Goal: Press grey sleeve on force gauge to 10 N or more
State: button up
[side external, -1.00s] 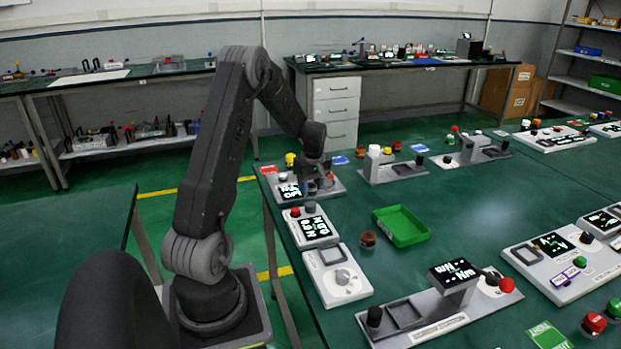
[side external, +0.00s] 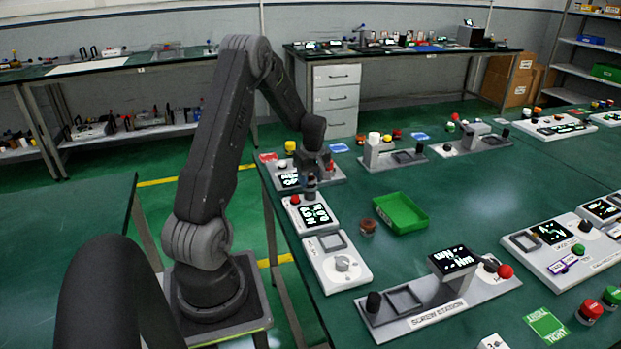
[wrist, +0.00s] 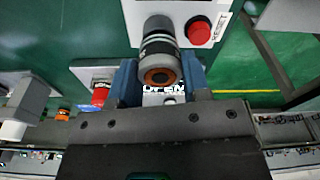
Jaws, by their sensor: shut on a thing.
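My gripper (wrist: 159,68) has its two blue fingers shut on the sides of a grey sleeve (wrist: 158,45) in the wrist view. The sleeve is banded in dark and light grey, with an orange-brown ring at the end toward the camera. It lines up with a white panel carrying a red RESET button (wrist: 199,31). Contact between sleeve and panel cannot be told. In the side view, my gripper (side external: 314,170) is low over the back-left stations, near a small unit with a lit display (side external: 318,215). Its force reading is not legible.
A station with a yellow knob (side external: 290,147) stands just behind my gripper. A white panel with a dial (side external: 342,263) lies in front. A green tray (side external: 400,213) and brown cylinder (side external: 367,226) stand to the right.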

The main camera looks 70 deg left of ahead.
jog(key=shift+f, duration=0.9)
dwell(2.2)
jog(key=shift+r, duration=3.6)
jog(key=shift+w+d+f+m+t+h, duration=0.25)
jog(key=shift+w+d+f+m, duration=0.8)
jog(key=shift+d+m, duration=3.4)
jog(key=shift+w+d+f+m+t+h, duration=0.25)
jog(key=shift+w+d+f+m, duration=1.45)
jog(key=shift+d, duration=4.95)
jog(key=shift+w+d+f+m+t+h, duration=0.2)
jog(key=shift+w+d+m, duration=0.55)
jog(key=shift+d+m, duration=4)
jog(key=shift+d+r+n, duration=0.15)
jog(key=shift+d+n, duration=0.65)
